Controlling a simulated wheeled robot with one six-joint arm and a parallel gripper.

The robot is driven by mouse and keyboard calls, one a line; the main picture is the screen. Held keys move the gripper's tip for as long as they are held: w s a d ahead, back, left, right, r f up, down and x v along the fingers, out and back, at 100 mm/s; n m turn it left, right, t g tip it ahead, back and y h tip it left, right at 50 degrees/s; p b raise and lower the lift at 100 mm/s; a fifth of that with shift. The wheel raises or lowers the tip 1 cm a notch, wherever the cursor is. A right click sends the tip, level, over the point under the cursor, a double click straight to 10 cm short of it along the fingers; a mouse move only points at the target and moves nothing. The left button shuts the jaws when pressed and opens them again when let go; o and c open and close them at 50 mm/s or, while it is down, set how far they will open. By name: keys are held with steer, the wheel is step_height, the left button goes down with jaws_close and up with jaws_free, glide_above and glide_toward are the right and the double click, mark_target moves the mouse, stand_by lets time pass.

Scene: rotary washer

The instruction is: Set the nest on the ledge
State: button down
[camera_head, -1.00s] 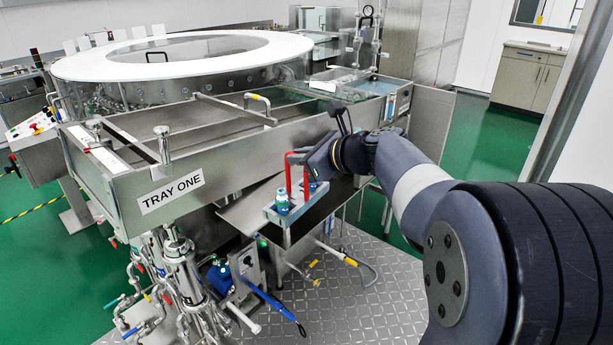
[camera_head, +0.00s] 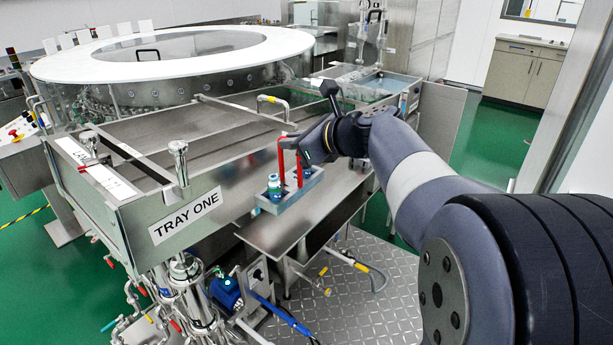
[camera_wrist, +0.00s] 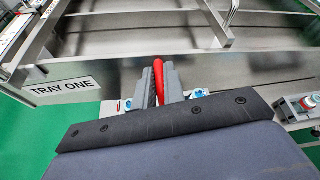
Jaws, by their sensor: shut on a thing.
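The nest (camera_head: 291,195) is a small grey block carrying blue-and-white vials, with a red handle (camera_head: 281,160) standing up from it. My gripper (camera_head: 298,143) is shut on that handle. In the wrist view the grey fingers (camera_wrist: 160,88) clasp the red handle (camera_wrist: 158,72), and most of the nest is hidden behind my black wrist plate. The ledge (camera_head: 268,234) is a flat steel shelf below the long tray's front wall. The nest appears level and in front of that wall, over the ledge; whether it touches the ledge cannot be told.
The steel tray marked TRAY ONE (camera_head: 185,214) rises behind the ledge. A round washer with a white rim (camera_head: 90,66) stands beyond. A red-ringed fitting (camera_wrist: 308,103) shows at the wrist view's right.

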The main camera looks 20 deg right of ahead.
mark_target(300, 172)
step_height(300, 172, down, 8)
steer(key=shift+r+b, duration=0.25)
steer(key=shift+b, duration=0.45)
steer(key=c, duration=1.5)
jaws_free()
steer(key=shift+d, duration=0.1)
steer(key=v, duration=1.2)
